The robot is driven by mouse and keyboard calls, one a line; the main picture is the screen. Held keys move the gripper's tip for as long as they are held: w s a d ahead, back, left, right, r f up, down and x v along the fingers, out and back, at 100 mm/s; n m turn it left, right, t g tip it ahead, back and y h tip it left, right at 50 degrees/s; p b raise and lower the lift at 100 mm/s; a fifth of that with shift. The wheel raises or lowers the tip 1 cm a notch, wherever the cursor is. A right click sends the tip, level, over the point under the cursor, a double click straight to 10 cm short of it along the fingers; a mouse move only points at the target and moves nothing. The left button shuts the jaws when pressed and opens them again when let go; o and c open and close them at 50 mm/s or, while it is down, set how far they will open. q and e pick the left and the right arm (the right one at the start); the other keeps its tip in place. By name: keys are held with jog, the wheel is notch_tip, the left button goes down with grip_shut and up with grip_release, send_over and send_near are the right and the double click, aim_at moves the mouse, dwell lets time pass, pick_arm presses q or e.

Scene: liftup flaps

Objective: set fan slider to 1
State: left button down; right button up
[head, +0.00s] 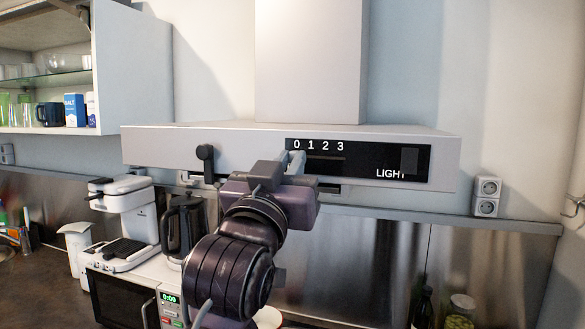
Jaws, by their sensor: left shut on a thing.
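The range hood (240,146) spans the middle of the head view. Its black control panel (370,165) carries the white marks 0, 1, 2 and 3 above a dark slot (330,159). My left gripper (291,161) is at the panel's left end, its fingertips just below the 0 mark. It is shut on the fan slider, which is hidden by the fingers. A dark square (409,160) sits at the right of the panel above the word LIGHT. My right gripper is not in view.
A dark rounded piece (205,153) stands against the hood's front on the left. Below are a coffee maker (125,222), a black kettle (183,228) and a microwave (125,298). A wall socket (487,196) is at the right. Open shelves (95,75) hang at the upper left.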

pick_arm(q)
jog(key=c, duration=1.8)
grip_release()
jog(key=shift+s+d, duration=0.2)
jog(key=shift+d, duration=0.35)
jog(key=shift+s+d, duration=0.15)
jog(key=shift+d, duration=0.4)
jog(key=o, duration=0.4)
jog(key=shift+s+d, duration=0.15)
jog(key=shift+d, duration=0.25)
jog(key=shift+c, duration=0.2)
jog(key=shift+a, duration=0.25)
jog(key=shift+w+a, duration=0.25)
jog(key=shift+a, duration=0.05)
jog(key=shift+s+a+f, duration=0.1)
jog(key=b, duration=0.5)
send_near(317, 152)
jog(key=shift+s+a+f, duration=0.4)
jog(key=shift+s+a, duration=0.2)
jog(key=shift+a, duration=0.05)
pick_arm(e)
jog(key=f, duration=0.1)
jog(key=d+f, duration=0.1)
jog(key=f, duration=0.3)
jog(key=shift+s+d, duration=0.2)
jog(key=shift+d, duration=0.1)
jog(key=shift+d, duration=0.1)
